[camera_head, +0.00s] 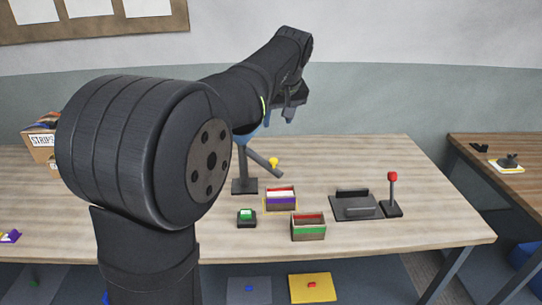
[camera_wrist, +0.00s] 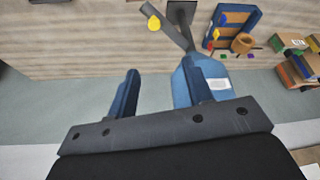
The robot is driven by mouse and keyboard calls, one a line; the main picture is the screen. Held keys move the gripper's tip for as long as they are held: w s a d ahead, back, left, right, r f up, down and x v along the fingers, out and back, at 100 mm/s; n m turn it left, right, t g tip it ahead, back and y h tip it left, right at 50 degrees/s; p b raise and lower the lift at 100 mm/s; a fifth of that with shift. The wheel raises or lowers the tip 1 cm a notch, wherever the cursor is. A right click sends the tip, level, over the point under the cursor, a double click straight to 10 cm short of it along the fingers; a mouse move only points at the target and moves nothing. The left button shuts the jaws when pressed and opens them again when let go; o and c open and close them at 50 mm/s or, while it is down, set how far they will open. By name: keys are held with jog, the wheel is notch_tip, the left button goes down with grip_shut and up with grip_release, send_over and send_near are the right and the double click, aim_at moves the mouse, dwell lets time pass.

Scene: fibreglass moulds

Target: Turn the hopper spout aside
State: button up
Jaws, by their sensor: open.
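The hopper has a blue body, mostly hidden behind my arm in the head view, on a dark stand (camera_head: 244,185). Its grey spout (camera_head: 262,162) slopes down to the right, with a yellow knob (camera_head: 273,161) on it. In the wrist view the blue hopper (camera_wrist: 215,72) with a white label lies partly behind the right finger. The spout (camera_wrist: 176,32) and knob (camera_wrist: 153,23) show at the top, beyond the fingertips. My gripper (camera_head: 290,117) is open and empty, above and right of the knob in the head view; its fingers (camera_wrist: 160,80) are apart from the spout.
A box with a purple band (camera_head: 280,205) and one with a green band (camera_head: 308,233) stand in front of the stand. A green button block (camera_head: 246,218) is beside them. A dark plate (camera_head: 357,212) and a red-knobbed lever (camera_head: 392,190) stand right. The table's right rear is clear.

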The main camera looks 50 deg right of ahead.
jog(key=s+d+n+y, duration=0.1)
jog(key=d+n, duration=0.1)
send_near(274, 160)
jog(key=x, duration=0.8)
jog(key=shift+w+d+f, duration=0.1)
jog(key=shift+w+f, duration=0.05)
jog(key=shift+f, duration=0.05)
grip_shut()
